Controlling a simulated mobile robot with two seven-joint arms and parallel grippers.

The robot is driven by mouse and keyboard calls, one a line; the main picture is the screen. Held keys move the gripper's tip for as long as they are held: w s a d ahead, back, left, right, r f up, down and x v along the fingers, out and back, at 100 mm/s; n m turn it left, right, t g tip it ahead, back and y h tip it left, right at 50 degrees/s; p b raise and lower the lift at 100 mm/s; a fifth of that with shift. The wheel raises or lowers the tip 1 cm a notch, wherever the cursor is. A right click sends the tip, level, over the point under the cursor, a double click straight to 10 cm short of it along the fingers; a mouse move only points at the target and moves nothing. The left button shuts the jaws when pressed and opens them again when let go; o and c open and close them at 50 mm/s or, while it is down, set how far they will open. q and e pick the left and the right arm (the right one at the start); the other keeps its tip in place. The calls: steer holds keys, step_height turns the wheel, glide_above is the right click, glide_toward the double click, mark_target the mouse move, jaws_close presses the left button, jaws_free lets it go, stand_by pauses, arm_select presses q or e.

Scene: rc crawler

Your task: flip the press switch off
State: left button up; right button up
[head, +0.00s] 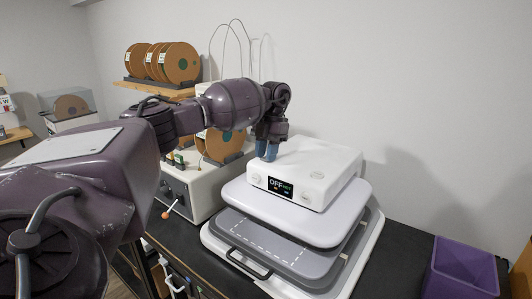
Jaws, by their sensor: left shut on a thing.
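The heat press (319,219) stands on the dark bench, with a white control box (315,167) on its rounded upper plate. The display (280,187) on the box's front reads "OFF", with smaller text beside it. My left gripper (267,151) points down at the left rear edge of the control box. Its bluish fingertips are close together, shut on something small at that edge. The fingers hide it; from its place it is most likely the press switch. My right gripper is not in view.
A pale machine (197,190) with an orange-knobbed lever stands left of the press, with spools (178,62) on a shelf above. A purple bin (461,268) is at the bench's right end. Dark bench top (402,258) is clear between press and bin.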

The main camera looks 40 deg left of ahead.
arm_select(q)
steer(key=o, duration=0.9)
steer(key=shift+r, duration=0.1)
steer(key=v, duration=1)
steer(key=shift+w+r, duration=0.1)
steer(key=shift+r, duration=0.2)
